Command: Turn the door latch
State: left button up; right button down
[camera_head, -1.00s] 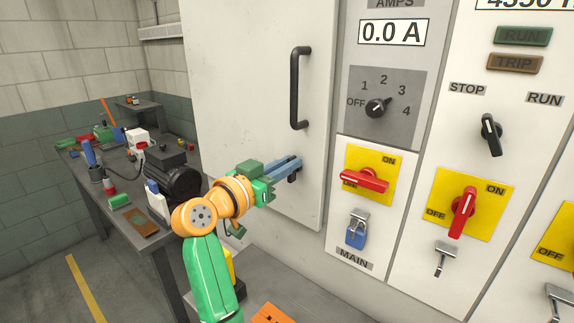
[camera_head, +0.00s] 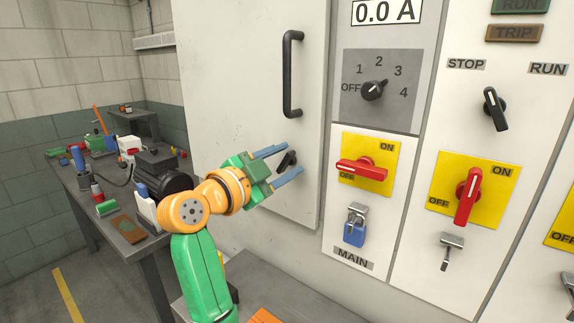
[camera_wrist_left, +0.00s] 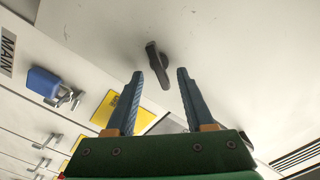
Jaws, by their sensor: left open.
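The door latch (camera_head: 287,160) is a small black handle low on the white cabinet door (camera_head: 235,90), near the door's right edge. It sits tilted. In the left wrist view the latch (camera_wrist_left: 158,64) shows ahead of the fingertips, between their lines. My left gripper (camera_head: 292,160) is open, with its blue fingers spread above and below the latch in the head view. I cannot tell how far the fingertips are from the door; nothing is held. My right gripper is not in view.
A black vertical door handle (camera_head: 291,75) is above the latch. To the right are a red switch on yellow (camera_head: 362,171) and a blue padlock (camera_head: 355,230). A cluttered workbench (camera_head: 130,246) stands to the left.

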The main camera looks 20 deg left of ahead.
pick_arm(q)
jog(key=shift+v, duration=0.8)
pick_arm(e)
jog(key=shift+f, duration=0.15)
pick_arm(q)
jog(key=shift+s+a+b, duration=0.25)
jog(key=shift+s+b, duration=0.05)
jog(key=shift+s, duration=0.3)
jog(key=v, duration=0.4)
jog(key=shift+s+a, duration=0.1)
jog(key=shift+s, duration=0.2)
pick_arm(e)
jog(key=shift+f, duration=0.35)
